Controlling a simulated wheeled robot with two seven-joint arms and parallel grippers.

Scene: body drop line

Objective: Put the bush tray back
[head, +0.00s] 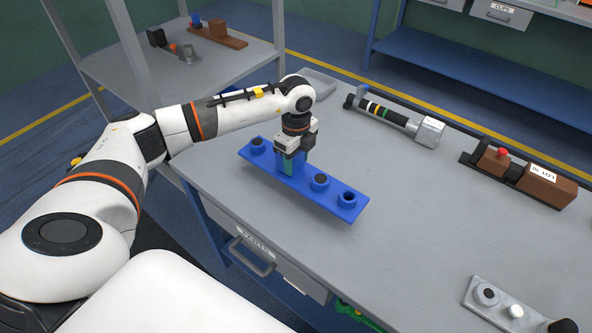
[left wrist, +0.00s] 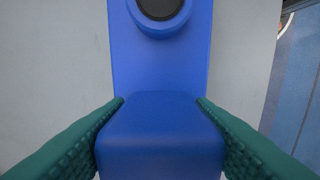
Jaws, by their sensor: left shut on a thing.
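The bush tray (head: 330,190) is a long blue bar with several round cups, some with dark centres, and a raised block handle in the middle. It is over the grey bench near its front edge; I cannot tell whether it touches the bench. My left gripper (head: 292,163) points down and is shut on the handle. In the left wrist view, the green ridged fingers press both sides of the blue handle (left wrist: 160,135), with one cup (left wrist: 160,8) beyond it. My right gripper is not in view.
The grey bench (head: 410,225) is clear to the right of the tray. A black and silver cylindrical tool (head: 385,112), a grey dish (head: 318,84), brown blocks labelled LOT (head: 545,185) and a pale tray with knobs (head: 490,297) lie on it. A shelf (head: 130,75) stands at left.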

